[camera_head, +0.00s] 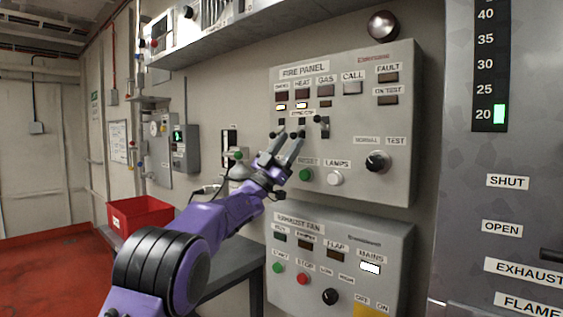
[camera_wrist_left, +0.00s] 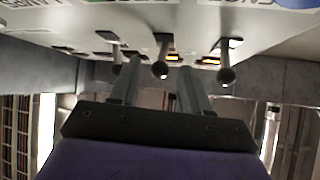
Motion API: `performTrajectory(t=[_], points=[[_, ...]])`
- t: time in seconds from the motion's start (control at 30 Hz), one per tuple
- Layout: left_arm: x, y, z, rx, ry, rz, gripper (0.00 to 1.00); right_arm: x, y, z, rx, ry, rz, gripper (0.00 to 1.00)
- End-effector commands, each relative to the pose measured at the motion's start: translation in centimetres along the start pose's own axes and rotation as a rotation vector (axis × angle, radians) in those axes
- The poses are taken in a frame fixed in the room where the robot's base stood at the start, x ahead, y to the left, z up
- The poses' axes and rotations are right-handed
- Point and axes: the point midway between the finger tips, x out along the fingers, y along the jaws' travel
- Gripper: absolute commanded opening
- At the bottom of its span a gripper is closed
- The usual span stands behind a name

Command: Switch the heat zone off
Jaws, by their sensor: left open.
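The grey fire panel (camera_head: 345,215) hangs on the wall, with smoke, heat and gas lamps in its top row. The small windows under smoke and heat (camera_head: 302,106) glow white; the one under gas looks amber. Below is a row of zone levers. The gas lever (camera_head: 322,126) shows clearly; the heat one is largely hidden by my fingers. My left gripper (camera_head: 289,136) is open in front of this row. In the left wrist view, upside down, the middle ball-ended lever (camera_wrist_left: 160,69) appears between my two fingers (camera_wrist_left: 158,85); contact cannot be told. My right gripper is out of view.
Green and white buttons and a black knob (camera_head: 378,161) sit lower on the panel. An exhaust fan panel (camera_head: 340,258) hangs below it. A shelf (camera_head: 240,38) runs above. A red bin (camera_head: 138,216) and a dark bench (camera_head: 235,265) stand left.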

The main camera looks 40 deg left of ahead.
Motion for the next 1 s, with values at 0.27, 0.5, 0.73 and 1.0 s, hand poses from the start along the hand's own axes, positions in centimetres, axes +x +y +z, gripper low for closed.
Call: performTrajectory(t=[0.27,0.5,0.73,1.0], points=[[-6.5,0.2,0.3,0.000,0.000,0.000,0.47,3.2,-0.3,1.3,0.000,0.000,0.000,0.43],[-7.6,0.1,0.1,-0.001,-0.001,0.001,0.47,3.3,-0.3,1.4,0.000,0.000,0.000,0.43],[-7.5,0.0,0.1,0.000,-0.001,0.000,0.47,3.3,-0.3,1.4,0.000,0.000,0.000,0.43],[-8.0,-0.6,0.9,0.005,-0.031,-0.038,0.47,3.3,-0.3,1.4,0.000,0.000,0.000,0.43]])
